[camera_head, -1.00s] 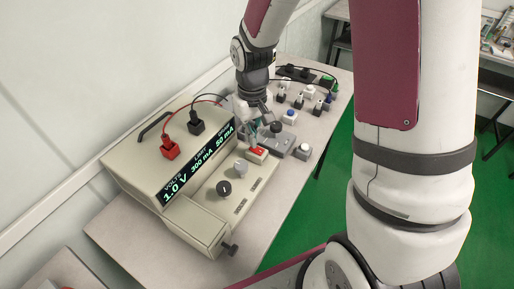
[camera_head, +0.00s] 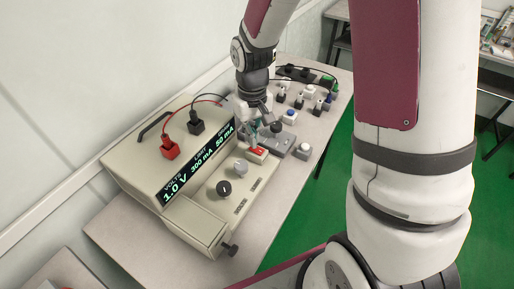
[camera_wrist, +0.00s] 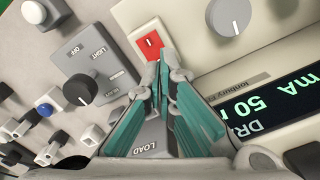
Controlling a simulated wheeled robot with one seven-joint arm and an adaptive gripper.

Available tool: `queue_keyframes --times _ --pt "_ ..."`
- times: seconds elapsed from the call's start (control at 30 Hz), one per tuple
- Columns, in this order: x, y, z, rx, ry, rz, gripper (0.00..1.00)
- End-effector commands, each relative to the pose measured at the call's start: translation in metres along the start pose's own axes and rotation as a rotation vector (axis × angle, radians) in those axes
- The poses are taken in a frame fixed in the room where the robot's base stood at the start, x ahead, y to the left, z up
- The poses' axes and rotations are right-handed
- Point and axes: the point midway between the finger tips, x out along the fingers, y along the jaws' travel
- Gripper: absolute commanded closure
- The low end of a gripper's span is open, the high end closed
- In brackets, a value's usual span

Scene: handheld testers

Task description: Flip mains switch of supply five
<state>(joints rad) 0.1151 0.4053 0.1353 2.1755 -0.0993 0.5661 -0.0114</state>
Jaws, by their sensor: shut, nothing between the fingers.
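The power supply (camera_head: 125,160) is a beige box on the bench, its display (camera_head: 195,170) lit with 1.0 V, 300 mA and 50 mA. Its red mains rocker switch (camera_head: 259,151) sits at the far end of the control ledge; in the wrist view the red rocker (camera_wrist: 151,46) shows a white mark on a pale plate. My gripper (camera_head: 253,146) is shut and empty, pointing down at the switch. In the wrist view its teal-padded fingers (camera_wrist: 165,72) meet just beside the rocker's near end. I cannot tell whether they touch it. The supply's number is not readable.
A grey box with a black LIGHT knob (camera_wrist: 80,90) stands close beside the switch. Red and black plugs (camera_head: 170,148) with leads rise from the top. Several small switch boxes (camera_head: 289,116) stand beyond.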

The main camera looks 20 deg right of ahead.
Motion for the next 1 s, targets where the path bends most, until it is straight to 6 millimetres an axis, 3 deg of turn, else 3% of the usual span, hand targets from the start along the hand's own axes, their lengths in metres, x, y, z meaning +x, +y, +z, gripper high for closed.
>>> queue_keyframes --times 1.0 --pt "0.014 0.000 0.000 0.000 -0.001 0.000 1.00"
